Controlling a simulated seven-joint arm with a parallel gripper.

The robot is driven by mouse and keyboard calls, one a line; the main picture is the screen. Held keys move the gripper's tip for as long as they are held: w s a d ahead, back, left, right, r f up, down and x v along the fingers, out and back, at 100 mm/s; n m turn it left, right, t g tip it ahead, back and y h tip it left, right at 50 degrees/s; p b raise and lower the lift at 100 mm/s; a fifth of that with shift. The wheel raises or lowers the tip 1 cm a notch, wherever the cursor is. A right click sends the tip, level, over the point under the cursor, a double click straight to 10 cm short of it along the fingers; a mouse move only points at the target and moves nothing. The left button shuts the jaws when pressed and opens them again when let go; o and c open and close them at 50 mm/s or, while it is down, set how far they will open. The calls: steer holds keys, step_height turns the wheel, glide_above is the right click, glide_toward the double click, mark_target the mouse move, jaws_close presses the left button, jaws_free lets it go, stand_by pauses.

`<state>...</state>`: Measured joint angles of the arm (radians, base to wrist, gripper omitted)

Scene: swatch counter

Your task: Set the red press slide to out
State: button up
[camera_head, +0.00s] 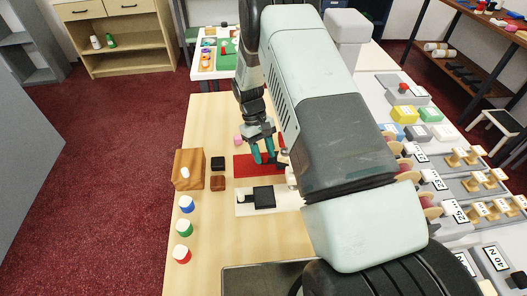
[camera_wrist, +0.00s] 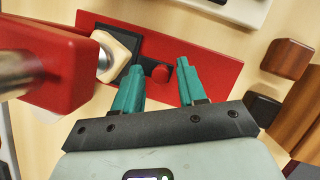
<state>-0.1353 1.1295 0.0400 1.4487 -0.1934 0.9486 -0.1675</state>
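The red press slide shows as a red plate (camera_head: 243,166) on the counter; in the wrist view the red plate (camera_wrist: 216,72) carries a black slider (camera_wrist: 128,47) with a small round red knob (camera_wrist: 161,74). The black slider sits toward the plate's left end there. My gripper (camera_head: 264,160) is over the plate in the head view. In the wrist view my gripper (camera_wrist: 159,66) has its teal fingers apart, with the red knob between them in the picture. I cannot tell whether the fingers touch the knob. My arm hides the plate's right end in the head view.
A cream piece on a metal shaft (camera_wrist: 115,50) and a big red block (camera_wrist: 45,70) stand close to the left finger. A white plate with a black slider (camera_head: 264,197) lies nearer. A wooden block (camera_head: 188,168) and several colored buttons stand left.

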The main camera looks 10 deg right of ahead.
jaws_close()
steer(key=a, duration=0.8)
steer(key=shift+a, duration=0.4)
steer(key=shift+c, duration=0.5)
jaws_free()
steer(key=shift+o, duration=1.3)
steer(key=shift+d, duration=0.1)
steer(key=shift+r, duration=0.15)
